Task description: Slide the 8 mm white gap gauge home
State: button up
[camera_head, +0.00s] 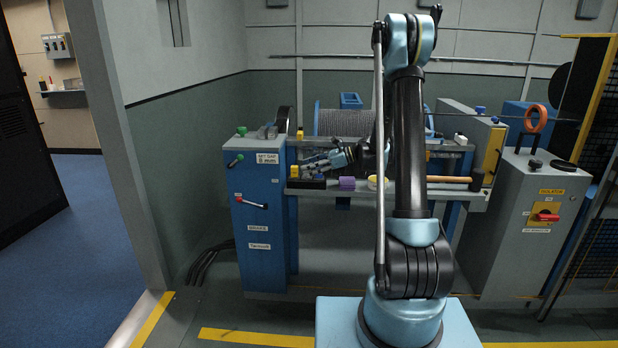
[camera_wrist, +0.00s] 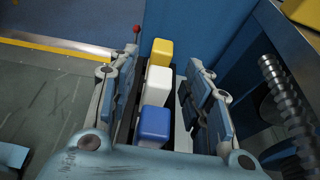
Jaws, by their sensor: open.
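The white gauge (camera_wrist: 158,88) shows in the wrist view as an upright block with a rounded top, between a yellow block (camera_wrist: 161,51) and a blue block (camera_wrist: 154,124). All three stand in a row in a dark holder (camera_wrist: 124,132). My gripper (camera_wrist: 163,63) is open, with one finger on each side of the row; clear gaps show beside the white block. In the head view my gripper (camera_head: 304,164) reaches left over the bench beside the blue console (camera_head: 262,214). A label reading "SET GAP 8 mm" (camera_head: 268,159) is on the console. The white gauge cannot be made out there.
The console carries a green-knobbed lever (camera_head: 236,160) and a red-knobbed lever (camera_head: 252,203). A purple block (camera_head: 347,183) and a mallet (camera_head: 446,179) lie right of my gripper. A winch drum (camera_head: 345,123) is behind.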

jog(key=shift+a+f, duration=0.25)
jog(key=shift+a, duration=0.4)
grip_shut()
jog(key=shift+r, duration=0.15)
